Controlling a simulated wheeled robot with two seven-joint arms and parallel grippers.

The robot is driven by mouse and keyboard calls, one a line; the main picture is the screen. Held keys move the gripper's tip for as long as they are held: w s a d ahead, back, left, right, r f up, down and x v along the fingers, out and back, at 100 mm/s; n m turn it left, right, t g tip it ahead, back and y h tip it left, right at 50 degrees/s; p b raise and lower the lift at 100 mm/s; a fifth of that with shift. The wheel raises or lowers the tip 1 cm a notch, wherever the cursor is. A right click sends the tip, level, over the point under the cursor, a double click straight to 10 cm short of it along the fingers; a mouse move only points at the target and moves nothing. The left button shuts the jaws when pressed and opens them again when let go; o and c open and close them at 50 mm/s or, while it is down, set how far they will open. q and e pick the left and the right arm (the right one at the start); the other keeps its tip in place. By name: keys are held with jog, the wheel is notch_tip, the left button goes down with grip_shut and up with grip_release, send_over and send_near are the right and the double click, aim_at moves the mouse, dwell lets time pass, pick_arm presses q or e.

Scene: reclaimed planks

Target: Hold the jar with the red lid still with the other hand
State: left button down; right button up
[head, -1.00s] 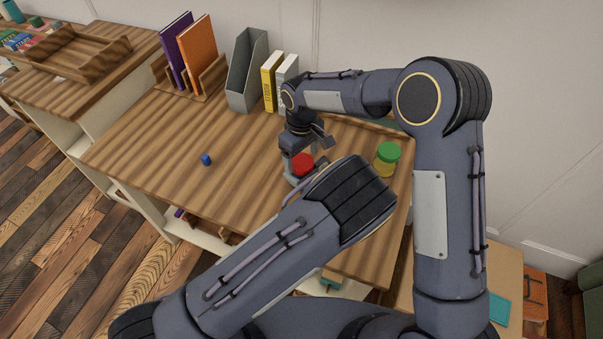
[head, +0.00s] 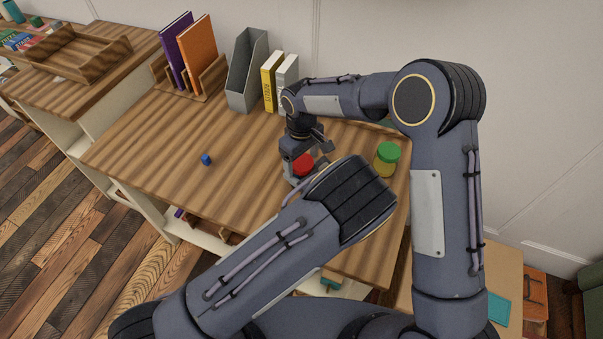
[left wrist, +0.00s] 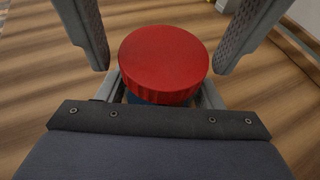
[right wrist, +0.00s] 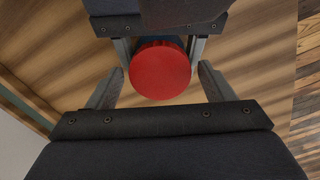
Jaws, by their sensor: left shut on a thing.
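The jar with the red lid (head: 303,166) stands on the wooden desk, partly covered by my grippers in the head view. Its lid fills the middle of the left wrist view (left wrist: 164,62) and shows in the right wrist view (right wrist: 160,70). My left gripper (left wrist: 164,92) is shut on the jar's body below the lid; in the head view my left forearm mostly hides it. My right gripper (right wrist: 161,72) is open above the lid, its fingers apart on either side, with visible gaps to the lid. Most of the jar's body is hidden.
A green-lidded jar (head: 387,159) with yellow contents stands right of my right gripper. A small blue object (head: 206,159) lies on the clear left part of the desk (head: 160,130). A grey file holder (head: 247,72) and books (head: 271,82) stand along the back.

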jog(key=shift+r, duration=2.3)
jog(key=o, duration=0.5)
notch_tip(320, 180, up, 12)
pick_arm(q)
jog(key=shift+c, duration=1.6)
grip_release()
